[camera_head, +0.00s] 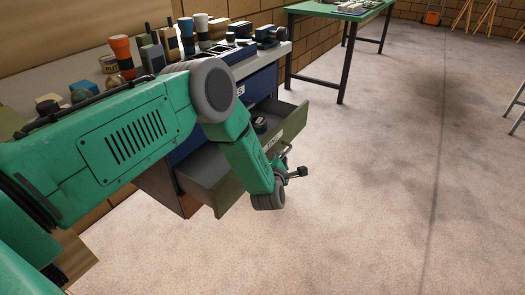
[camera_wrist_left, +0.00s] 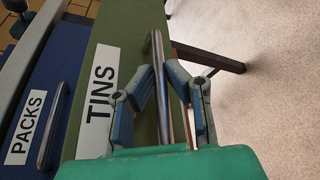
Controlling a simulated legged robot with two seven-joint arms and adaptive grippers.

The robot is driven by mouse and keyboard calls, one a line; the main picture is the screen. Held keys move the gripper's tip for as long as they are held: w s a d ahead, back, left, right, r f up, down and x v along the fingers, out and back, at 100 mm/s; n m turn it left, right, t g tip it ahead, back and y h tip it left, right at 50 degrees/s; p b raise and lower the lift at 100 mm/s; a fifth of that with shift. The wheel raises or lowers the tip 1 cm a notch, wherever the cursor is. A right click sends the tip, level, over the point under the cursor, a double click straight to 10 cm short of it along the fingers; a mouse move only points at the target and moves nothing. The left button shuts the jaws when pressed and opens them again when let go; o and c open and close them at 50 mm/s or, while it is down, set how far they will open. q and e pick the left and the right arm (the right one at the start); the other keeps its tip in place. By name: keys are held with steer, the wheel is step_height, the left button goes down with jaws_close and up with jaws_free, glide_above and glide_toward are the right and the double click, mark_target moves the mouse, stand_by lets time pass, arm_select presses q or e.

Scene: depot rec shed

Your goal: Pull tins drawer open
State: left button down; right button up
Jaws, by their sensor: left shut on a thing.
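The tins drawer (camera_head: 233,187) stands pulled out from the cabinet, with its grey inside showing. Its green front with the white TINS label (camera_wrist_left: 100,103) fills the middle of the left wrist view. A metal bar handle (camera_wrist_left: 156,48) runs along that front. My left gripper (camera_head: 290,163) is at the drawer's front. In the left wrist view its two blue-grey fingers (camera_wrist_left: 161,75) are closed on the handle, one on each side. A dark round tin (camera_head: 260,124) lies inside the drawer. My left arm hides part of the drawer. My right gripper is out of view.
The blue packs drawer (camera_wrist_left: 40,112) beside it looks shut. The cabinet's worktop (camera_head: 262,57) carries several cups, bottles and devices. A green-topped table (camera_head: 335,10) stands beyond. The carpet floor (camera_head: 380,190) to the right is clear.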

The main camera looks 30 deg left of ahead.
arm_select(q)
steer(key=s+d+b, duration=0.1)
steer(key=d, duration=1.2)
steer(key=shift+s+d+f+b, duration=0.2)
steer(key=shift+d+f+b, duration=0.05)
steer(key=shift+f+b, duration=0.1)
steer(key=c, duration=1.6)
jaws_free()
steer(key=shift+r, duration=0.15)
steer(key=shift+r, duration=0.1)
steer(key=v, duration=1.1)
steer(key=shift+s, duration=0.35)
steer(key=shift+d, duration=0.1)
